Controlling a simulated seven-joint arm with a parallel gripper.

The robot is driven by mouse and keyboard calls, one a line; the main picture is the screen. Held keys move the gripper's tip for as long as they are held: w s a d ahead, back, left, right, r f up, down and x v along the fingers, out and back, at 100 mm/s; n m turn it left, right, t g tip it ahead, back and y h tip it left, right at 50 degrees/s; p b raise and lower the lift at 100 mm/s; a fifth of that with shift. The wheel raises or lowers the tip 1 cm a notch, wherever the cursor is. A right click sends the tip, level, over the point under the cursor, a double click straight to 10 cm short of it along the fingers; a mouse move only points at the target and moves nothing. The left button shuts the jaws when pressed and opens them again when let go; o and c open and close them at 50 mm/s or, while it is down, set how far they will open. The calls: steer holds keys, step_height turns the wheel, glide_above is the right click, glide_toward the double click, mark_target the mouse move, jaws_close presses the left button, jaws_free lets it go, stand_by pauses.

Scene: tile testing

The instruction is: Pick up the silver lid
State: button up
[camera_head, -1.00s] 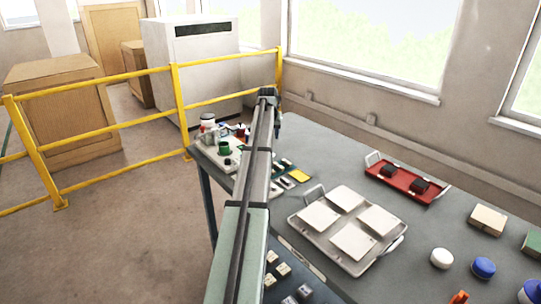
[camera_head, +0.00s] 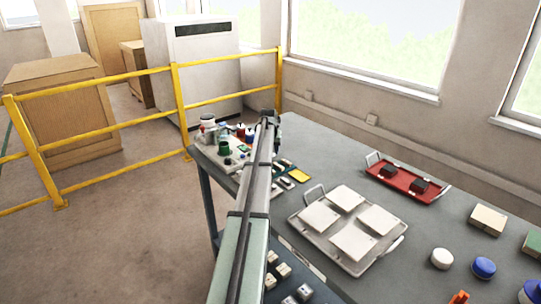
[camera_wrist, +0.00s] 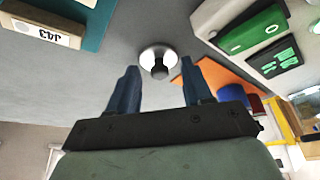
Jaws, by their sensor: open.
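The silver lid (camera_wrist: 150,53), a round shiny disc with a dark knob, lies on the grey table surface in the wrist view. It sits ahead of my gripper (camera_wrist: 160,66), between the lines of its two blue fingertips. The fingers are apart with nothing held between them. I cannot tell how far above the lid they are. In the head view my gripper (camera_head: 270,118) is at the far end of the arm, over the table's far left part. I cannot make out the lid there; the arm may hide it.
In the wrist view, an orange sheet (camera_wrist: 222,78), a blue cylinder (camera_wrist: 233,92) and a green case (camera_wrist: 252,30) lie to the right. A labelled box (camera_wrist: 42,30) is at upper left. In the head view, a tray with white tiles (camera_head: 312,232) and a red tray (camera_head: 378,168) stand right.

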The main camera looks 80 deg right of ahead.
jaws_close()
stand_by(0.4)
steer(key=shift+r, duration=0.1)
step_height(320, 180, up, 8)
steer(key=shift+r, duration=0.25)
steer(key=w+a+r+m+g, duration=0.1)
steer(key=w+a+r+m, duration=0.1)
steer(key=w, duration=0.8)
steer(key=w+a+r+m+g, duration=0.1)
steer(key=w+a+r+m, duration=0.1)
steer(key=w, duration=0.8)
steer(key=shift+a+r+m, duration=0.3)
steer(key=shift+r+m, duration=0.5)
steer(key=shift+r, duration=0.05)
